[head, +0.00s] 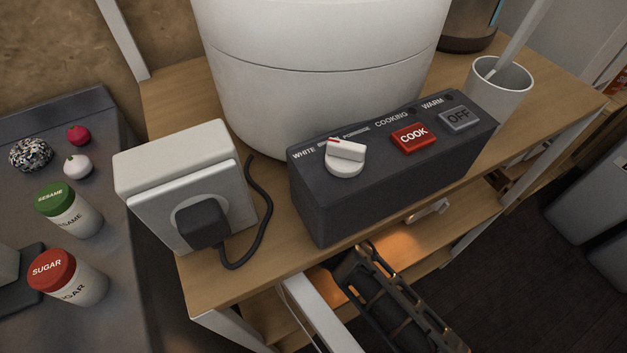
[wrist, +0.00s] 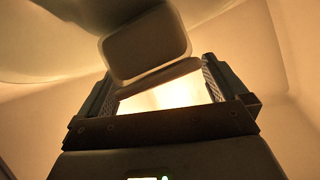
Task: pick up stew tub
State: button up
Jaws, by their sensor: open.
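In the wrist view a pale, rounded rectangular tub (wrist: 148,45), likely the stew tub, is just beyond my gripper (wrist: 157,82). No label on it can be read. The two fingers stand apart, one toward each side of the tub's near end, with a pale bar-like edge between them. I cannot tell whether they touch it. In the head view my dark arm reaches down under the wooden top into a warmly lit space. The tub is hidden there.
On the wooden top (head: 165,95) stand a large white cooker (head: 320,100), a dark control box (head: 370,195), a plugged socket box (head: 180,170) and a cup (head: 500,90). Sesame (head: 68,210) and sugar (head: 67,277) jars stand left. Pale walls closely surround my gripper in the wrist view.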

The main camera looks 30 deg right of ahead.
jog(key=shift+x, duration=1)
jog(key=c, duration=1.1)
jog(key=shift+c, duration=0.3)
jog(key=shift+r, duration=0.15)
